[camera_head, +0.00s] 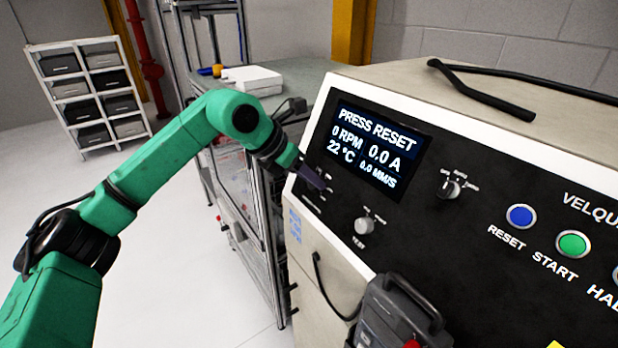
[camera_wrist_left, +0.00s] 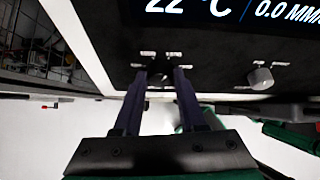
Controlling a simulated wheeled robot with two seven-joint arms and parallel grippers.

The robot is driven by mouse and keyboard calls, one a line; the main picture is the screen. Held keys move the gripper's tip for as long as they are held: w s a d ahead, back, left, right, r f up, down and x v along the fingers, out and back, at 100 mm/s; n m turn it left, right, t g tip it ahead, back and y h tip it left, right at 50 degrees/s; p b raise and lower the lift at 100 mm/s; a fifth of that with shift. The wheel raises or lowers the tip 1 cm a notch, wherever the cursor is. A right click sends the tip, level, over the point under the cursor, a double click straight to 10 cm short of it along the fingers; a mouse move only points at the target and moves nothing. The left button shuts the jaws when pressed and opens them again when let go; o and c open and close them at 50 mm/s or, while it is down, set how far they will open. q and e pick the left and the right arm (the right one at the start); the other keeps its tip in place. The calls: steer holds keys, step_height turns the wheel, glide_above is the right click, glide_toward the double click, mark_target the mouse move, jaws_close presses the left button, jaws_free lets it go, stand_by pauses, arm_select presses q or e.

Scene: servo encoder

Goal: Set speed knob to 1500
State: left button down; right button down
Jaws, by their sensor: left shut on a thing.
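The control panel (camera_head: 430,150) is black with a white rim. My left gripper (camera_head: 318,178) is at the panel's left part, below and left of the display (camera_head: 368,150). In the left wrist view its two dark fingers (camera_wrist_left: 159,74) are closed around a small dark knob (camera_wrist_left: 158,79) with small labels around it. The fingers hide most of this knob, and its setting cannot be read. A grey knob (camera_head: 364,226) sits to its right, also in the left wrist view (camera_wrist_left: 261,78). Another selector knob (camera_head: 451,188) is right of the display. My right gripper is not in view.
The display reads PRESS RESET, 0 RPM, 0.0 A. A blue RESET button (camera_head: 521,216) and a green START button (camera_head: 573,244) are at the right. A dark box (camera_head: 395,318) stands out below the panel. A black cable (camera_head: 490,90) lies on top.

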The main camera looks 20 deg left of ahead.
arm_select(q)
steer(key=shift+s+f, duration=0.1)
steer(key=shift+f, duration=0.2)
steer(key=shift+c, duration=2.4)
jaws_free()
steer(key=shift+r, duration=0.15)
steer(key=shift+r, duration=0.15)
steer(key=b+v, duration=0.3)
steer(key=v, duration=1.1)
steer(key=shift+a, duration=0.15)
